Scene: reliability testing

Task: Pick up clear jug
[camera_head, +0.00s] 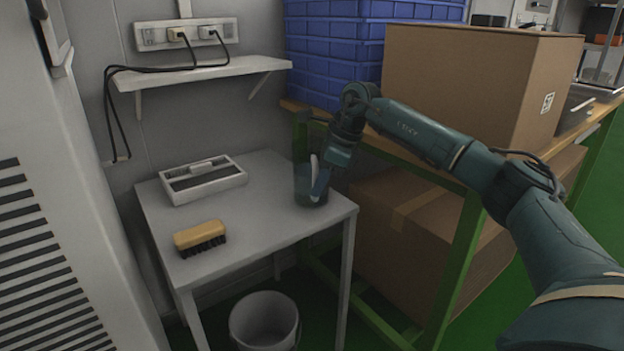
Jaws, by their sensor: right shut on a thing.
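The clear jug (303,191) is dark and see-through, and stands near the right side of the small grey table (263,221). My right gripper (318,180) reaches down to it from above and from the right. Its fingers are shut on the jug at its near right side and cover part of it. I cannot tell whether the jug's base still touches the table. My left gripper is not in view.
A white tray (205,185) and a yellow brush (200,238) with dark bristles lie on the table to the left. A bucket (264,322) stands below. A cardboard box (470,85), blue crates (322,55) and a wall shelf (205,73) are close around my arm.

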